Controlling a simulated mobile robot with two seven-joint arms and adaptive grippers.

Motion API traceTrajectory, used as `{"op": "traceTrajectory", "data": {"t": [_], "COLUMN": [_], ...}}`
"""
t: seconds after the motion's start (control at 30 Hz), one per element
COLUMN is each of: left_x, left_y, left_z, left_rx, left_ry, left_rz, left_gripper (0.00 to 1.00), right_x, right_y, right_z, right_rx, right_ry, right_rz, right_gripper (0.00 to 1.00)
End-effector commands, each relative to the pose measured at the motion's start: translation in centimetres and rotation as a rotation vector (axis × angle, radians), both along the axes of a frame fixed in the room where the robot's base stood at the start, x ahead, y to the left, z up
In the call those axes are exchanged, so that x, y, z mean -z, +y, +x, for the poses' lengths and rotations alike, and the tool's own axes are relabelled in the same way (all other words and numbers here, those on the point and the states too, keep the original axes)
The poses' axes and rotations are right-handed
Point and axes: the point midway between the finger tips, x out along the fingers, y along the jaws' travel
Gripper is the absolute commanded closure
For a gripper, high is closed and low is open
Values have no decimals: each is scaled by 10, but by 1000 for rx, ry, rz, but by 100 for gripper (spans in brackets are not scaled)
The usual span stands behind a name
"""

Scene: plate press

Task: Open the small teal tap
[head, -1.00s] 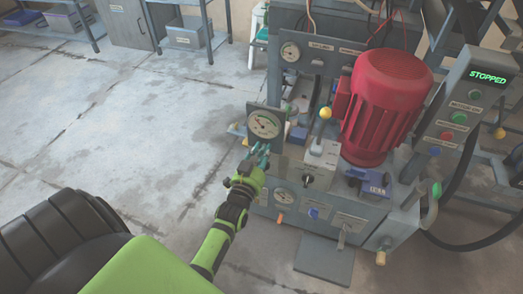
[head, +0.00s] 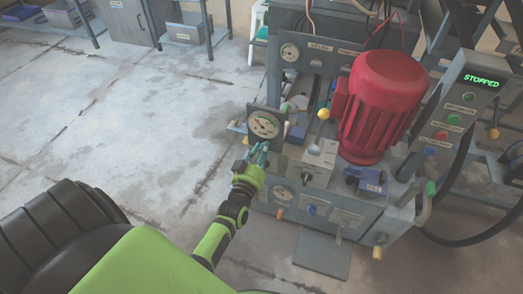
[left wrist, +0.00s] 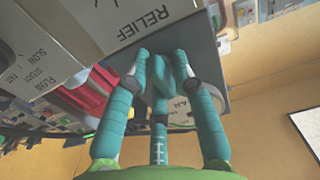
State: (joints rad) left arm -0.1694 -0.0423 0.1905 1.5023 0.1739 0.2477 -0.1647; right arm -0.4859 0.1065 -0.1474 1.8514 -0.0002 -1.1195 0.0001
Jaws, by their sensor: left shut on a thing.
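My left gripper (head: 258,155) reaches in to the press unit's near left corner, just below a round dial gauge (head: 264,124). In the left wrist view its teal fingers (left wrist: 160,62) are drawn together at their tips beside a grey block marked RELIEF (left wrist: 140,25). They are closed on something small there. The small teal tap is mostly hidden between the fingers, and its colour is hard to tell from theirs. Its handle angle cannot be made out. My right gripper is not in view.
A red motor (head: 385,100) stands on the unit, with a yellow-knobbed lever (head: 323,114) to its left. A control box (head: 468,95) reads STOPPED. A blue part (head: 370,181) sits at the front right. The floor to the left is clear.

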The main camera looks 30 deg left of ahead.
Motion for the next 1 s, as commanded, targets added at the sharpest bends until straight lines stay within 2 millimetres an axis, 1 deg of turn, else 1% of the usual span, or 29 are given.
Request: {"op": "traceTrajectory", "data": {"t": [0.03, 0.17, 0.2, 0.23, 0.53, 0.67, 0.77, 1.0], "left_x": [3, 3, 3, 3, 1, 2, 2, 2], "left_y": [-5, -5, -5, -5, -2, -4, -7, -20], "left_z": [0, 0, 0, 0, 0, -6, -20, -70], "left_rx": [7, 7, 7, 7, 3, 3, 3, 4], "left_ry": [5, 5, 5, 5, 2, 3, 5, 6], "left_rz": [-10, -10, -10, -10, -5, -4, -4, -6], "left_gripper": [100, 100, 71, 59, 57, 57, 57, 57], "right_x": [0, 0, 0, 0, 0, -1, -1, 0], "right_y": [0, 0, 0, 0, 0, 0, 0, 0], "right_z": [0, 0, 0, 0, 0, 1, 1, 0], "right_rx": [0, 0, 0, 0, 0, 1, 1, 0], "right_ry": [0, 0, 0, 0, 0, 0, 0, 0], "right_rz": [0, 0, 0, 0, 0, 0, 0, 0], "right_gripper": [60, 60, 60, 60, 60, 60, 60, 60]}}
